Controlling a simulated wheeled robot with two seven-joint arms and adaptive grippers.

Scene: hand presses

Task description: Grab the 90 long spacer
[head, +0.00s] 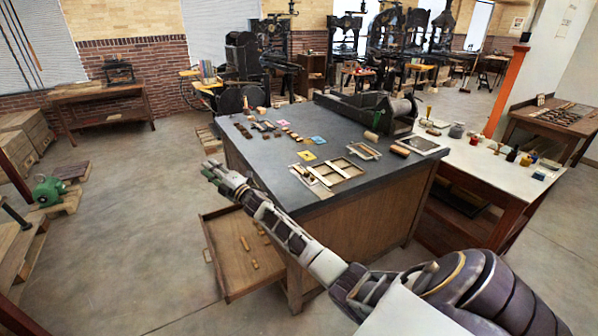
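An open wooden drawer (222,275) juts out from the left side of the dark-topped cabinet. Several small tan wooden pieces (245,243) of differing lengths lie spread on its floor; they look like spacers, but I cannot tell which one is the 90 long spacer. My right gripper (210,168) is at the end of the arm coming from the lower right. It appears above and behind the drawer, near the cabinet's left edge, apart from the pieces. Its fingers are too small to judge. The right forearm covers part of the drawer's right side. My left gripper is not in view.
The dark cabinet top (265,165) carries several small blocks, a wooden frame (338,172) and a roller press (380,108). A white-topped table (490,165) with small jars stands at right. The floor left of the drawer is clear.

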